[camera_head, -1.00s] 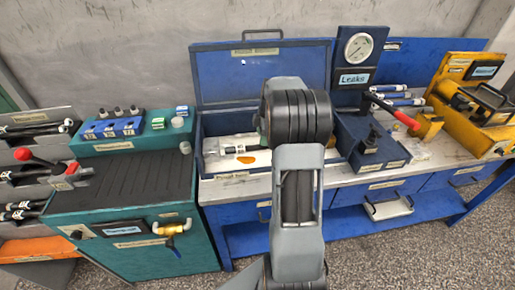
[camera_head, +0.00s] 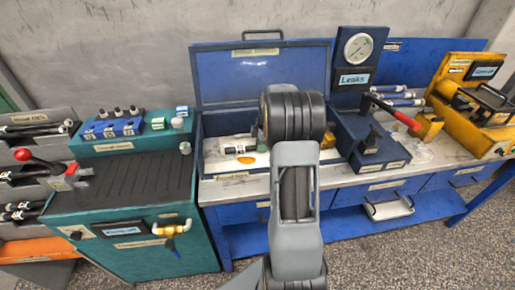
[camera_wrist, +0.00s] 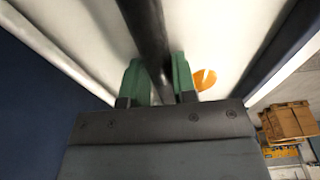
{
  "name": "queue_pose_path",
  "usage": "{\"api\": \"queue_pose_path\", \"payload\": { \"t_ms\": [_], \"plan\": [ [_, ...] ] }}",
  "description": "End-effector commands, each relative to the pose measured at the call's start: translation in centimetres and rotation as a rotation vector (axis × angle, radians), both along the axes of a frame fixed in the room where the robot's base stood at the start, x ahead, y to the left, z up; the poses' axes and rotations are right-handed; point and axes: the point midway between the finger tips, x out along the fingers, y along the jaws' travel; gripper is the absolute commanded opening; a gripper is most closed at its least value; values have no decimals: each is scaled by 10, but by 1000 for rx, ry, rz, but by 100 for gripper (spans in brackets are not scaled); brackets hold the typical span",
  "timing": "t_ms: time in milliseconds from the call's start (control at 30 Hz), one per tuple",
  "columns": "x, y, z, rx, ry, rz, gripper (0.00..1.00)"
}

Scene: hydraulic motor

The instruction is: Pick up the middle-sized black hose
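A black hose (camera_wrist: 146,28) runs from the top of the wrist view down between the two green fingers of my gripper (camera_wrist: 160,80). The fingers stand close against both sides of the hose, and the gripper looks shut on it. Behind the hose is the pale floor of the open blue case (camera_head: 262,78). In the head view, a white and black hose end (camera_head: 236,143) shows inside the case, left of my arm. My arm hides the gripper and the rest of this hose there. I cannot tell its size from these views.
The case stands on a blue workbench with its lid up. A gauge stand (camera_head: 357,48) and a red-handled lever (camera_head: 407,122) are to the right, with other hoses (camera_head: 405,98) behind. A teal cabinet (camera_head: 130,190) is left. An orange mark (camera_wrist: 204,79) lies on the case floor.

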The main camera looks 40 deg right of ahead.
Motion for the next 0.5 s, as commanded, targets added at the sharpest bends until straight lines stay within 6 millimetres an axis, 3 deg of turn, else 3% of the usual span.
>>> {"api": "queue_pose_path", "payload": {
  "t_ms": [233, 500],
  "plan": [
    [0, 0, 0, 0, -1, 0, 1],
    [1, 0, 1, -1, -3, 0, 0]
  ]
}}
